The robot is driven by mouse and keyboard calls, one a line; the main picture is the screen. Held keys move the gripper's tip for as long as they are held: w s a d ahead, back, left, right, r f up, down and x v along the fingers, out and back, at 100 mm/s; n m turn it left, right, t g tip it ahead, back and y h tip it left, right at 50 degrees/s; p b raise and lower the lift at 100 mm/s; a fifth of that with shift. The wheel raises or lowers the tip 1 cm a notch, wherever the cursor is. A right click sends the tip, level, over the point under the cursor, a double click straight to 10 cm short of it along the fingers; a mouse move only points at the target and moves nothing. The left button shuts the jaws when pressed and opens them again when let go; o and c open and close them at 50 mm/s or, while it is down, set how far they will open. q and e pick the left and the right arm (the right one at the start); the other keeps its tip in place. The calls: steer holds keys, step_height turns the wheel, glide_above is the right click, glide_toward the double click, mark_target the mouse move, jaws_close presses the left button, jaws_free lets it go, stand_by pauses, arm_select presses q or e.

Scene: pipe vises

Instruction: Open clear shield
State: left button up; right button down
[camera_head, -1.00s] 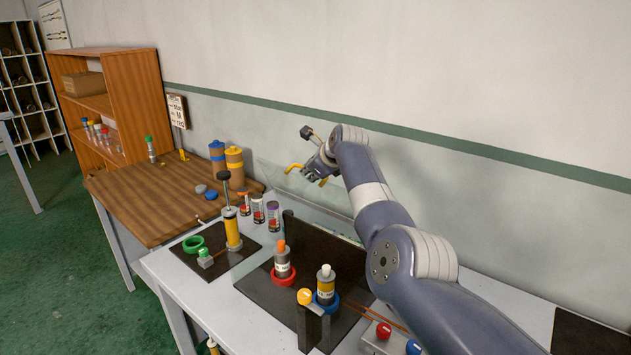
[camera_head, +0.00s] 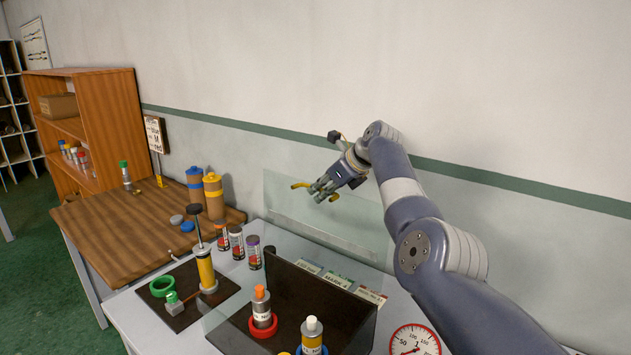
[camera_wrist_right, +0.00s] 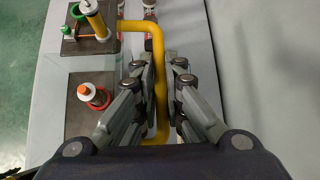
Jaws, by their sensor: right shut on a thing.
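The clear shield (camera_head: 345,222) is a transparent panel at the back of the white table. It stands raised, close to upright, near the wall. Its yellow handle (camera_head: 299,185) sits at the upper part of the panel. My right gripper (camera_head: 325,190) is shut on the handle. In the right wrist view, the handle (camera_wrist_right: 131,26) is a bent yellow bar running between the fingers of my right gripper (camera_wrist_right: 162,64). The fingers hide part of the bar. My left gripper is not in view.
Below the shield, a dark fixture (camera_head: 318,300) holds bottles in a red ring (camera_head: 263,326) and beside it. A yellow cylinder with a plunger (camera_head: 206,270) stands on a dark mat at left. A wooden table (camera_head: 110,215) adjoins. A gauge (camera_head: 414,342) lies at right.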

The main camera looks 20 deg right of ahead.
steer(key=shift+w+d, duration=0.25)
steer(key=shift+d, duration=0.3)
steer(key=shift+f, duration=0.1)
steer(key=c, duration=2)
jaws_free()
steer(key=shift+o, duration=0.2)
steer(key=shift+w+d+f, duration=0.1)
steer(key=shift+f, duration=0.1)
steer(key=shift+r, duration=0.1)
steer(key=v, duration=1.2)
